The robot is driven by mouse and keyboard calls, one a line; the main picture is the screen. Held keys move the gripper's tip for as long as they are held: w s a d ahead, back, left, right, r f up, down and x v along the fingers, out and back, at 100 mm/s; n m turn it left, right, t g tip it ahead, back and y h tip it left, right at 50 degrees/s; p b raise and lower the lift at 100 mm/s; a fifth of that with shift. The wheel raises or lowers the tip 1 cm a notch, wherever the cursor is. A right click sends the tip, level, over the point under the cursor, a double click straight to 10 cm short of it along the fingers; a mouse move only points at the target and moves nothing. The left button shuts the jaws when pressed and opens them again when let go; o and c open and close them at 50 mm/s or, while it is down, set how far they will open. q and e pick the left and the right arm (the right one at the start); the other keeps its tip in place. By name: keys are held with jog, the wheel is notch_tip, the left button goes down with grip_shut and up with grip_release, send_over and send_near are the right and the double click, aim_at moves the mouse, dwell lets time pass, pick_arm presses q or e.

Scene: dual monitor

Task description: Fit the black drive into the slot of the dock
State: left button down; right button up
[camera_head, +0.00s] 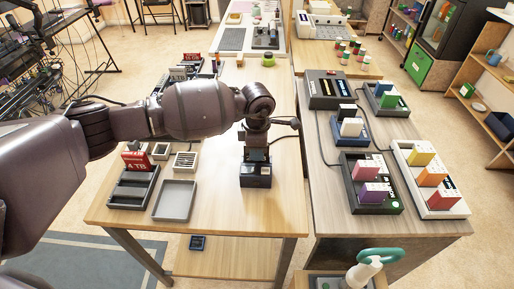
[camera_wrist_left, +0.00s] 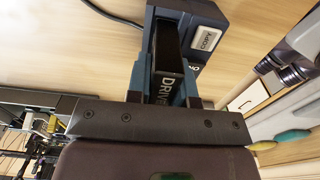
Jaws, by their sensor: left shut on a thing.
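My left gripper (camera_head: 257,152) is above the dark dock (camera_head: 256,178), which stands near the front of the wooden table. In the wrist view the gripper (camera_wrist_left: 163,98) is shut on the black drive (camera_wrist_left: 168,50), with "DRIVE" lettering on its face. The dock (camera_wrist_left: 205,45) shows beyond the fingers, with a pale COPY button (camera_wrist_left: 206,39). The drive's far end is right at the dock. I cannot tell whether it is in the slot, because the drive and gripper cover the slot. My right gripper is not in view.
Left of the dock are a grey tray (camera_head: 175,200), a small vented box (camera_head: 185,161) and a black rack (camera_head: 131,188) with a red 4 TB box (camera_head: 136,160). The right-hand table holds several docks with coloured drives (camera_head: 371,192). Bare wood lies around the dock.

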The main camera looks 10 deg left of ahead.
pick_arm(q)
jog(key=shift+f, duration=0.45)
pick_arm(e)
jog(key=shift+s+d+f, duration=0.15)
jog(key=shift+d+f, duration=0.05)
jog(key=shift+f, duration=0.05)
pick_arm(q)
jog(key=c, duration=0.9)
grip_release()
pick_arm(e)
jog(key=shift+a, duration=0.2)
pick_arm(q)
jog(key=shift+r, duration=0.15)
notch_tip(320, 180, up, 5)
jog(key=shift+r+p, duration=0.1)
jog(key=shift+p, duration=0.25)
jog(key=shift+r+p, duration=0.3)
jog(key=shift+r, duration=2.35)
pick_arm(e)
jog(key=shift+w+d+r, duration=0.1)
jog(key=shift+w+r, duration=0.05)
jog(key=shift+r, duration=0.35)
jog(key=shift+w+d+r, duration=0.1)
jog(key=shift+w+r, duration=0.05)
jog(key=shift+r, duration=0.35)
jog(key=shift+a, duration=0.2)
